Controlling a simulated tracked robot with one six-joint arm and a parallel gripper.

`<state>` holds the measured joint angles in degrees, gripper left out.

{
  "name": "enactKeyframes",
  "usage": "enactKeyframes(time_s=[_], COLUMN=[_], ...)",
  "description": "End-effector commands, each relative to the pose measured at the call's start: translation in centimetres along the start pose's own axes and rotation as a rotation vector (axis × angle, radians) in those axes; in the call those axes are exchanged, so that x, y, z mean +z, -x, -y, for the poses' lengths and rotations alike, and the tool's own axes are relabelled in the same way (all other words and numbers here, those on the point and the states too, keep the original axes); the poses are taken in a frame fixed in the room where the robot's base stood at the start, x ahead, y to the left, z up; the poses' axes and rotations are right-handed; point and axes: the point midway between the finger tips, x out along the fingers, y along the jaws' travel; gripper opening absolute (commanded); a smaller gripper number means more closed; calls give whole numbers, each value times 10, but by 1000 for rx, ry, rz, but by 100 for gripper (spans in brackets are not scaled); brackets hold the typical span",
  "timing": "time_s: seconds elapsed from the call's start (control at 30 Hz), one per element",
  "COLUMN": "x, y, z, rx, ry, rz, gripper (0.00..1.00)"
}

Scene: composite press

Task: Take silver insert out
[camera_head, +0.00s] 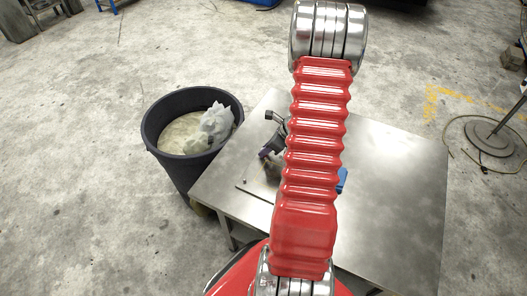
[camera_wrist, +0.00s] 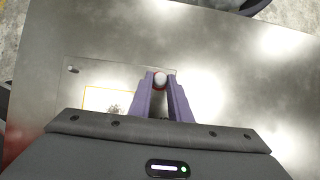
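In the wrist view, a small round silver-white piece (camera_wrist: 160,80) with a red lower part shows at the fingertips; it may be the silver insert. It stands on a thin plate (camera_wrist: 120,72) with a yellow-outlined rectangle and a small pin at one corner. My gripper (camera_wrist: 161,78) has two purple fingers, a little apart, one on each side of the piece. A gap seems to show beside the right finger, and a firm hold is not visible. In the head view my gripper (camera_head: 265,154) is low over the table's left part, partly hidden by my red arm.
The metal table (camera_head: 390,190) is mostly bare to the right. A dark bin (camera_head: 165,150) holding a pale crumpled bag (camera_head: 216,125) stands left of the table. A blue item (camera_head: 342,180) shows partly behind my arm. A round stand base (camera_head: 488,137) is on the floor at right.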

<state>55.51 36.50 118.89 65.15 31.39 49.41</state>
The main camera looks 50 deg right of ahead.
Motion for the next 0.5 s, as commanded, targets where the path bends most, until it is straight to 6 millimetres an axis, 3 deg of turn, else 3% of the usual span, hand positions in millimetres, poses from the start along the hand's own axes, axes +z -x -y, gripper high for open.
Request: enactKeyframes(time_s=[0.2,0.5], x=[0,0], y=[0,1], z=[0,0], rx=[-1,-1], ry=[0,0], rz=[0,0], gripper=[0,0])
